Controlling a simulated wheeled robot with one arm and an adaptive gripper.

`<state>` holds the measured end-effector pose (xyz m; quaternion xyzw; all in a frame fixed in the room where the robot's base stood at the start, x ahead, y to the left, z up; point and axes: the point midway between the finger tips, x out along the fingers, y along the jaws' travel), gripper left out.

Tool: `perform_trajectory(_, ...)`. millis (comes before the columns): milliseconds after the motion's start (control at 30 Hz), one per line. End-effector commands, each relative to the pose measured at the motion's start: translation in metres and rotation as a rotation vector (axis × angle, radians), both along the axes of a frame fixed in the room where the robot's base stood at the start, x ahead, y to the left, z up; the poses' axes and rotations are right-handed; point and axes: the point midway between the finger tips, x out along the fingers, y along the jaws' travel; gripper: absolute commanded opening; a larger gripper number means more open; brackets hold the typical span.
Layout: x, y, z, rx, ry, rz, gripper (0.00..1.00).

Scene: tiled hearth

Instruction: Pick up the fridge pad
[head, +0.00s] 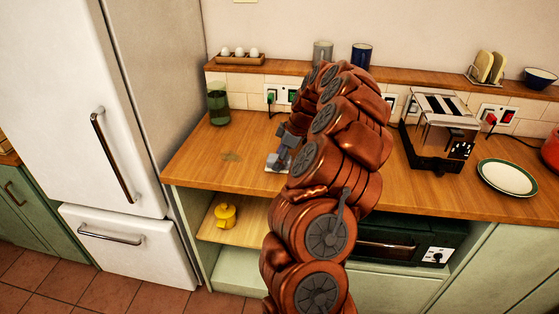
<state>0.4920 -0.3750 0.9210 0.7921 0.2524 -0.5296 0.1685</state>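My gripper (279,159) is low over the wooden counter (230,158), to the right of the fridge. A small pale flat thing (270,169) shows at its fingertips, at the counter surface. It may be the fridge pad, but my gripper and arm cover most of it. I cannot tell whether the fingers are apart or closed on it. The white fridge (70,90) stands at the left with both doors shut. No pad shows on the parts of the fridge in view.
A green glass jar (218,104) stands left of my gripper. A toaster (440,130) and a green-rimmed plate (507,178) are to the right. A shelf above holds eggs (239,55) and mugs (361,56). A yellow pot (225,215) sits below the counter.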

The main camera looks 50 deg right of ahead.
Motion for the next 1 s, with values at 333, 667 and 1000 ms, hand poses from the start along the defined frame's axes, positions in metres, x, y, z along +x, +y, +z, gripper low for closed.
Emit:
perform_trajectory(333, 0.0007, 0.0005, -0.0022, -0.001, -0.001, 0.000, 0.66)
perform_trajectory(667, 0.0007, 0.0006, -0.0021, 0.001, -0.001, 0.000, 0.31)
perform_trajectory(1000, 0.0007, 0.0007, -0.0022, 0.001, -0.001, 0.000, 0.12)
